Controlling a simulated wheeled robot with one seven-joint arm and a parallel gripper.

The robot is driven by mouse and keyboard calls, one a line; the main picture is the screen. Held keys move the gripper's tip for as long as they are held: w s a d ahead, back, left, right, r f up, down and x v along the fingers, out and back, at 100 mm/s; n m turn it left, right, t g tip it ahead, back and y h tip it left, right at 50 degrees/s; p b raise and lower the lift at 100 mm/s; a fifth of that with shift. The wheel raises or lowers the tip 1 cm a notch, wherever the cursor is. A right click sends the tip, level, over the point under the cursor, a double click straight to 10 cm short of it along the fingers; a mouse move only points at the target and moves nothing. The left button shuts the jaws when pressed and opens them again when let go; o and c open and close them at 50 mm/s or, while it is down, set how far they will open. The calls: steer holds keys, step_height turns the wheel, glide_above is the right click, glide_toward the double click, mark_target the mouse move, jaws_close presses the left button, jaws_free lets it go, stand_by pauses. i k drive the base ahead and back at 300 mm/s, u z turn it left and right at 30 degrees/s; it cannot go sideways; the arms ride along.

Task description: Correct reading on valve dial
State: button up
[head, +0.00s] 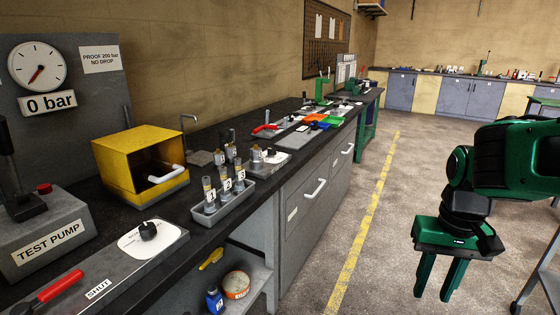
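A round white pressure gauge (37,64) with a red needle is on the grey panel at the far left. A plate under it reads "0 bar" (48,103). A black valve knob (148,231) sits on a white dial plate (165,240) on a grey block on the bench. A label reading "SHUT" (98,289) is at the block's near left. The dial's markings are too small to read. My gripper (433,297) hangs over the floor at right, well away from the dial. Its two green fingers are apart with nothing between them.
A grey test pump (48,245) with a black lever stands left of the dial. A yellow open box (140,165) and a tray of numbered cylinders (222,200) stand behind and right. A red-handled tool (55,290) lies in front.

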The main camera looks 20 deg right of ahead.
mark_target(272, 152)
steer(key=z, duration=0.85)
steer(key=i, duration=1.05)
steer(key=u, duration=0.45)
steer(key=i, duration=0.75)
steer(key=u, duration=0.7)
